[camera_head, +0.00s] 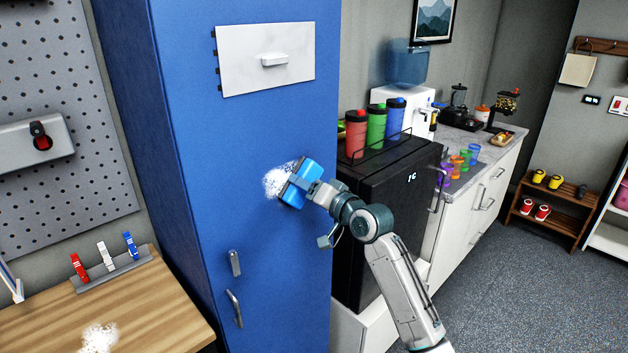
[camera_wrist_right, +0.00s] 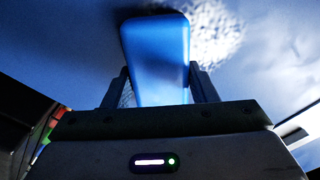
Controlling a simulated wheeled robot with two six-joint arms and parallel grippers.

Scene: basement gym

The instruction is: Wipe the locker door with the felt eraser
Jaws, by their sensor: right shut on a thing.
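The locker is tall and blue, and its door (camera_head: 235,150) faces me with a white mark (camera_head: 277,181) near its right edge. My right gripper (camera_head: 304,184) is shut on a blue felt eraser (camera_head: 292,190) at the door, beside and partly over the mark. In the right wrist view the eraser (camera_wrist_right: 157,60) sits between the two fingers, and the white mark (camera_wrist_right: 215,30) shows behind it at its upper right. Whether the eraser touches the door is hard to tell. My left gripper is not in view.
A white panel (camera_head: 240,75) with a handle is on the upper door, and handles (camera_head: 235,263) are lower down. A black mini fridge (camera_head: 365,245) with several bottles on top stands right of the locker. A wooden table (camera_head: 150,300) with another white patch (camera_head: 100,338) is at lower left.

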